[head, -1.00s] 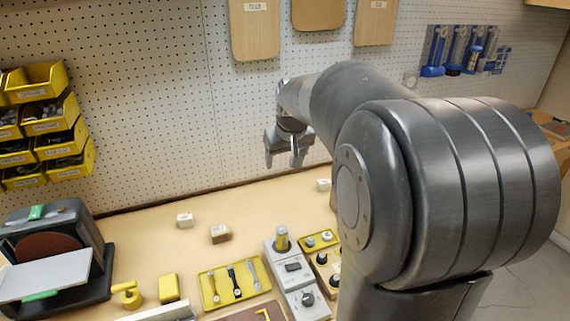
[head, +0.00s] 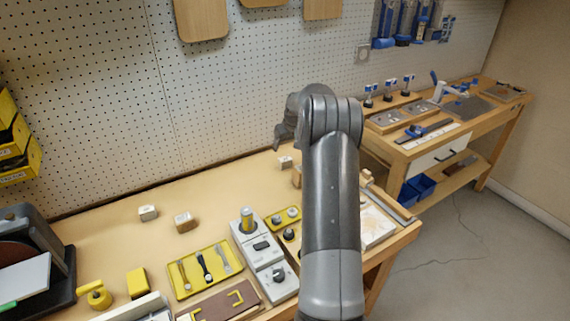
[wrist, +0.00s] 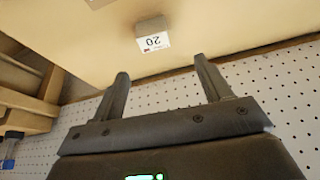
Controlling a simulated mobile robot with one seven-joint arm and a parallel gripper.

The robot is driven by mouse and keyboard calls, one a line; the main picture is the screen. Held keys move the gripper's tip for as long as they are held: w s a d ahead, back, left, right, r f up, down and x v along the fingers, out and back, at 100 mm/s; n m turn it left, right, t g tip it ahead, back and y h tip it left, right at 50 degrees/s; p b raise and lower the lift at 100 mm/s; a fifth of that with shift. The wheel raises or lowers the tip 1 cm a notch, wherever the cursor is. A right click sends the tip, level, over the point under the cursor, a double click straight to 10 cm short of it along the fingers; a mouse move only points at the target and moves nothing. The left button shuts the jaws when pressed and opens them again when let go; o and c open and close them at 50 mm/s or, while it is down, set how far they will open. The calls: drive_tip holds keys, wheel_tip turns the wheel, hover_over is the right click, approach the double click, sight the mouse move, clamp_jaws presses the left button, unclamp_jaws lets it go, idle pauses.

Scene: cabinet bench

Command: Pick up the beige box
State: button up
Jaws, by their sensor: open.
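A small greyish-beige box with a white label reading 20 (wrist: 153,35) sits on the bench ahead of my fingertips in the wrist view. It appears to be the small box (head: 286,162) by my gripper in the head view. My gripper (wrist: 161,70) is open and empty, its two fingers apart and short of the box. In the head view my gripper (head: 284,136) is above the bench near the pegboard, partly hidden by my arm. Two more small boxes, a pale one (head: 148,213) and a tan-brown one (head: 186,222), stand further left.
A yellow tool tray (head: 204,271), a grey device (head: 262,255) and a yellow knob tray (head: 284,218) occupy the front of the bench. A sander (head: 38,258) stands at left. The pegboard (head: 230,120) rises behind. A second bench (head: 440,140) is at right.

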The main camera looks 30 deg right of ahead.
sight(285, 159)
drive_tip(key=x, duration=0.6)
drive_tip(key=shift+d, duration=0.2)
drive_tip(key=shift+s+d+x, duration=0.15)
drive_tip(key=shift+x, duration=1.15)
drive_tip(key=shift+s+d+x, duration=0.1)
drive_tip(key=shift+s+x, duration=0.05)
drive_tip(key=shift+x, duration=1.1)
drive_tip(key=shift+f, duration=0.15)
drive_tip(key=shift+c, duration=0.3)
drive_tip(key=c, duration=1)
